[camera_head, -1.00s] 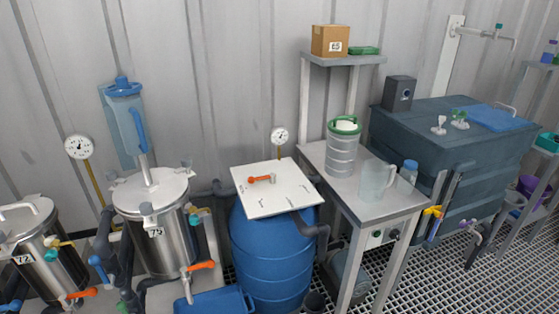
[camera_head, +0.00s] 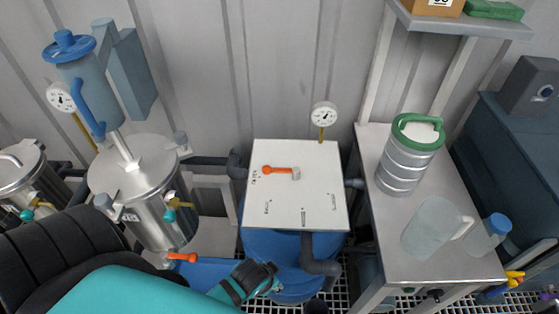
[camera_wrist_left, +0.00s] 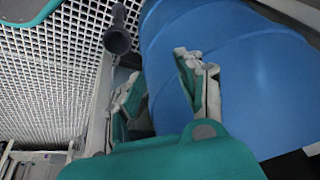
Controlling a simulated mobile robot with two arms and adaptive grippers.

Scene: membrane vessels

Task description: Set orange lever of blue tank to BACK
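The orange lever (camera_head: 275,169) lies on a white panel (camera_head: 318,192) on top of the blue tank (camera_head: 258,243). The lever points left from its grey pivot, towards a small label too blurred to read. Other small labels are along the panel's near side and right. My left gripper (camera_head: 254,280) is low in front of the blue tank, below the panel and apart from the lever. In the left wrist view its fingers (camera_wrist_left: 157,72) are spread and empty, with the tank wall (camera_wrist_left: 225,60) close behind them. The lever is not in that view. My right gripper is not in view.
A dark pipe (camera_head: 313,260) runs down the tank's front right. A steel vessel (camera_head: 150,205) with another orange handle (camera_head: 182,257) stands left. A table (camera_head: 374,136) with a green-lidded canister (camera_head: 408,160) and a jug (camera_head: 432,228) stands right. A gauge (camera_head: 324,116) rises behind the panel.

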